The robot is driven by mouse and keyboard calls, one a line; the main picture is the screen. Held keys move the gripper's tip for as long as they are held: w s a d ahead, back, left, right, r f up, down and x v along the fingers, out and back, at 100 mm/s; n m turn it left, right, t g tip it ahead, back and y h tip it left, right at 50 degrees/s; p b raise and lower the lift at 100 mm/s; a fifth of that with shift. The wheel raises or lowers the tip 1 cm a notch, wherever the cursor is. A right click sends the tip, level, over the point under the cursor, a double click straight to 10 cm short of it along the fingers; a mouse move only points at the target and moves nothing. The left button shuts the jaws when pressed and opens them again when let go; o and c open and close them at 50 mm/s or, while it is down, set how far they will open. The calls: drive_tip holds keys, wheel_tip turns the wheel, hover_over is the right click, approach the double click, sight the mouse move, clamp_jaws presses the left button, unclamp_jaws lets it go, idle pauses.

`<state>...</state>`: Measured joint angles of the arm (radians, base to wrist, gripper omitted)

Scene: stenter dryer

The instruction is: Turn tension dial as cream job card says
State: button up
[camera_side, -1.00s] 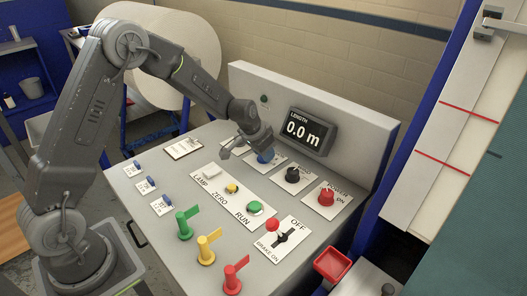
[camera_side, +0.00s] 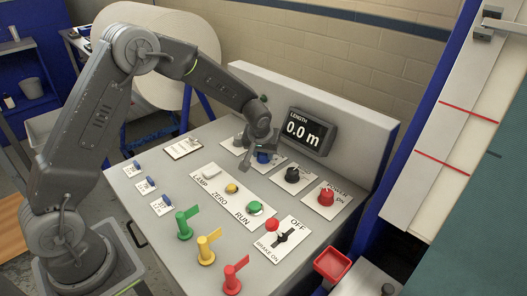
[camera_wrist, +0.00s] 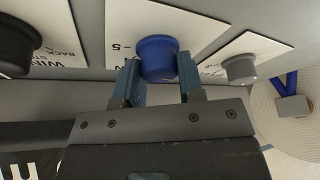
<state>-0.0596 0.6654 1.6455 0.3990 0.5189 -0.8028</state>
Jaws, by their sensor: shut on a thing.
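In the side view the blue dial (camera_side: 263,157) is partly covered by my gripper (camera_side: 257,153). In the wrist view my gripper (camera_wrist: 158,68) has one finger on each side of the dial and is shut on it. The dial's pointer and exact setting cannot be made out.
A grey knob (camera_wrist: 242,68) and a black knob (camera_side: 292,175) flank the blue dial. A red power knob (camera_side: 326,197), a green run button (camera_side: 255,208) and a red-knobbed brake lever (camera_side: 272,225) are nearby. Coloured flag handles (camera_side: 209,247) stand in front. The length display (camera_side: 304,130) reads 0.0 m.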

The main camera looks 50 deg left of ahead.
drive_tip(key=shift+f+n, duration=0.1)
drive_tip(key=shift+n, duration=0.4)
drive_tip(key=o, duration=0.9)
drive_tip(key=v, duration=1.4)
drive_tip(key=shift+w, duration=0.15)
